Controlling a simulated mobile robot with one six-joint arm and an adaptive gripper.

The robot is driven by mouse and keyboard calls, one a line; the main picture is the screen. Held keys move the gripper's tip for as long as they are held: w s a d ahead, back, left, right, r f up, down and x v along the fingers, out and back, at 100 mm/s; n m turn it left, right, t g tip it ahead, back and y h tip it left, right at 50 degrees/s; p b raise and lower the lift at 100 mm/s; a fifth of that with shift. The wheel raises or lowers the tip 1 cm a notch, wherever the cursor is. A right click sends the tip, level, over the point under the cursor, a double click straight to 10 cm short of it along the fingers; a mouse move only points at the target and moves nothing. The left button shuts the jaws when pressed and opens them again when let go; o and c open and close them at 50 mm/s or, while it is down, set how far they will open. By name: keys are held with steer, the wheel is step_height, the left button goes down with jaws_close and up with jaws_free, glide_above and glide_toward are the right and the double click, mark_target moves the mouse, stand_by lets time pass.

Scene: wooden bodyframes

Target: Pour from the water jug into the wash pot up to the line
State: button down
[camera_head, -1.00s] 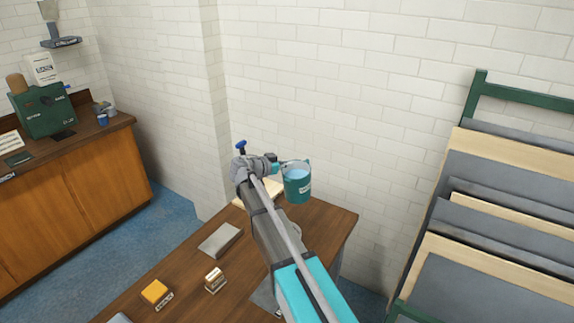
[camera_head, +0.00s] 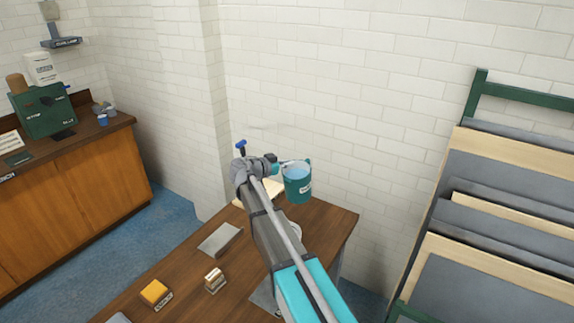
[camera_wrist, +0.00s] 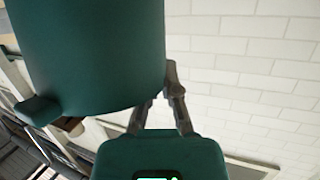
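The teal water jug (camera_head: 298,189) with a pale label is held in the air above the far end of the wooden table. It looks close to upright, with light blue water inside. My gripper (camera_head: 279,164) is shut on the jug at its left side. In the wrist view the jug (camera_wrist: 85,55) fills the upper left, and my gripper's fingers (camera_wrist: 172,92) meet at its edge. A pale rounded thing (camera_head: 295,230) is mostly hidden behind my arm; I cannot tell whether it is the wash pot. No fill line is visible.
The table (camera_head: 185,262) carries a grey block (camera_head: 219,239), a yellow block (camera_head: 155,292) and a small stamp-like block (camera_head: 214,281). A rack of panels (camera_head: 500,220) stands to the right. A white brick wall is behind. A wooden counter (camera_head: 75,200) is at left.

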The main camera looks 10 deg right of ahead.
steer(key=shift+s+a+f+m+t+h+b, duration=0.15)
steer(key=shift+f+m+t+h+b, duration=0.6)
steer(key=shift+b, duration=2.35)
stand_by(4.9)
